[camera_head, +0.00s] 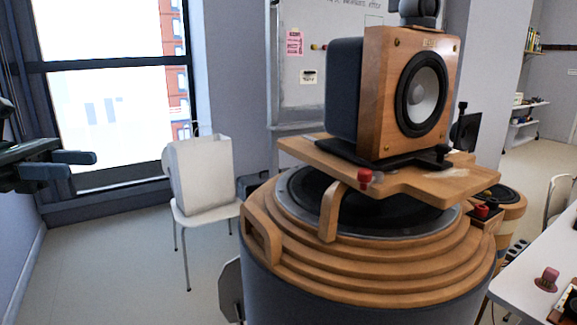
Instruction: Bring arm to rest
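My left gripper (82,165) comes in at the left edge, in front of the window. Its two dark fingers stand apart with a gap between them, and nothing shows between them. It is well clear of the speaker and touches nothing visible. The wooden speaker (388,90), with a dark side and a round cone, stands on a wooden board (440,182) on top of the large round stepped wooden stand (350,270). My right gripper is not in view.
A white chair (190,213) holding a pale bag-like object (203,172) stands left of the stand. A whiteboard (300,65) is behind. A white table (530,285) is at the lower right. The floor (110,265) at the lower left is clear.

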